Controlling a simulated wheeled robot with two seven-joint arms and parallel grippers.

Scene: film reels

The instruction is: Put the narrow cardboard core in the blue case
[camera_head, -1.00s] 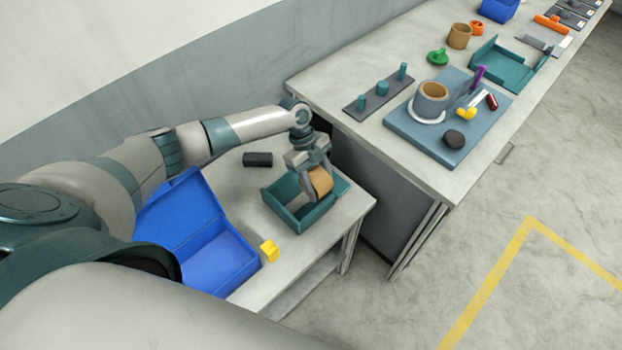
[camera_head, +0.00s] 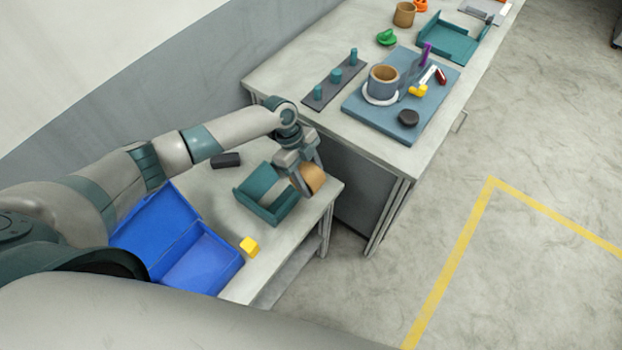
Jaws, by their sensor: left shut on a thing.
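My left gripper (camera_head: 306,188) is shut on a tan cardboard core (camera_head: 313,178), at the right side of a small teal tray (camera_head: 260,212) on the near table. The gripper's fingers hide part of the core. Whether the core is clear of the tray's wall I cannot tell. The blue case (camera_head: 205,262) lies open at the table's left, with its lid tilted up at the back left. Its visible inside looks empty. My right gripper is not in view.
A yellow block (camera_head: 250,246) sits beside the case, and a dark block (camera_head: 226,160) lies behind the tray. The far bench holds a blue-grey board (camera_head: 365,112) with a grey cup-shaped part, a pegged strip (camera_head: 322,92) and another tan core (camera_head: 404,14).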

